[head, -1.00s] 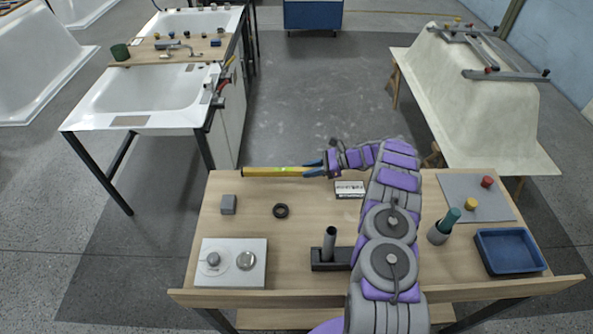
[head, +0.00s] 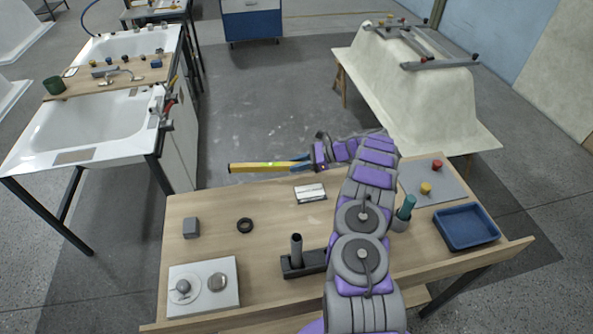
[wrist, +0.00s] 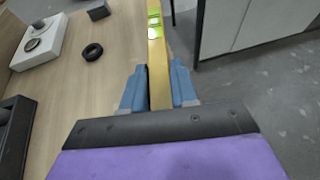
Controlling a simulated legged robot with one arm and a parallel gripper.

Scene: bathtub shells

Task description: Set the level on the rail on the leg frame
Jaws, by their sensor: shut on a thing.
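The level is a long yellow bar (head: 260,167) with a bright green vial part. My gripper (head: 303,162) is shut on one end of it, and the level sticks out level to the left, past the workbench's far edge. In the wrist view the level (wrist: 157,70) runs straight ahead between the two blue fingers (wrist: 159,90). The leg frame (head: 420,43) is a set of grey bars with dark red ends, on top of an upturned cream bathtub shell (head: 420,100) at the upper right. Its near rail (head: 440,64) lies crosswise, well apart from my gripper.
A white tub (head: 85,130) stands at left. Open floor (head: 265,110) lies between tub and shell.

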